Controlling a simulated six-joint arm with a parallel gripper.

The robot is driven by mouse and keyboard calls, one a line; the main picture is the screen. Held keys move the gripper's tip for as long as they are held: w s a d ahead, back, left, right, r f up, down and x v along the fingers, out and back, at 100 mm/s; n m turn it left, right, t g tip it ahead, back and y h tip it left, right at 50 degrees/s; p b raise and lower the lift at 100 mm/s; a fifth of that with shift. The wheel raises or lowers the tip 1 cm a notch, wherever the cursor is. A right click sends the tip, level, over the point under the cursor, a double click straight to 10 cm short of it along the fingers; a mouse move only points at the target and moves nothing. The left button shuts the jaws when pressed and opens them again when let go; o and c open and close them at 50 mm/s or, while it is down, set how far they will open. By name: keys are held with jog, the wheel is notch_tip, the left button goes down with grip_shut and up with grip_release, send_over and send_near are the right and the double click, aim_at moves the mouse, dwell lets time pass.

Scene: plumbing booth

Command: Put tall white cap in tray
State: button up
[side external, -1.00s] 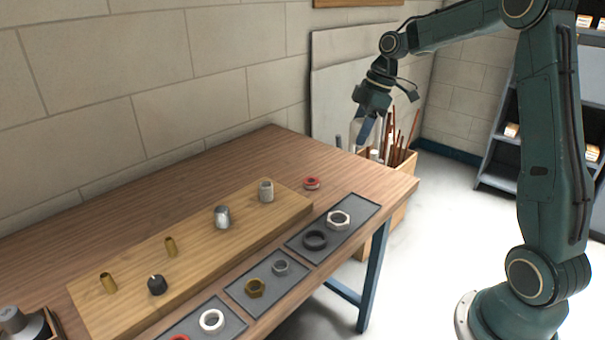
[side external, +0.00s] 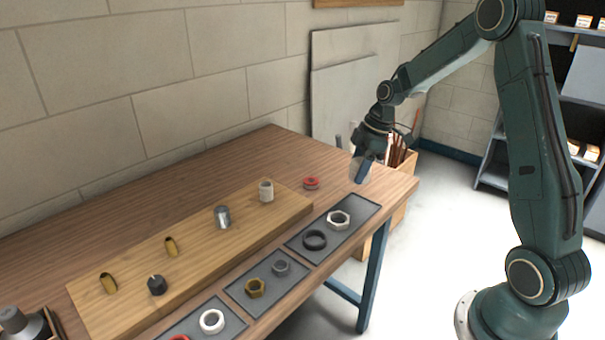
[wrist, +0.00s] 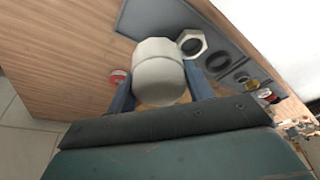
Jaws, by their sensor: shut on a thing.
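The tall white cap (wrist: 158,70) is held between the two blue fingers of my gripper (wrist: 162,92) in the wrist view. In the side view my gripper (side external: 362,170) points down, above the table's far right corner; the cap is hard to make out there. A grey tray (side external: 366,206) lies below and to the left of the gripper, near the table's front edge. It carries a white hex nut (side external: 338,219) and a black ring (side external: 314,240). In the wrist view the tray (wrist: 150,18) is partly hidden behind the cap.
A red ring (side external: 311,183) lies between the gripper and a wooden board (side external: 205,255) with several fittings standing on it. More grey trays (side external: 240,291) with rings and nuts line the front edge. A box (side external: 401,182) of rods stands beyond the table's right end.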

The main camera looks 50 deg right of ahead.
aim_at(350, 209)
jog(key=shift+f, duration=4.8)
jog(key=shift+f, duration=0.15)
jog(key=o, duration=1)
jog(key=v, duration=1.2)
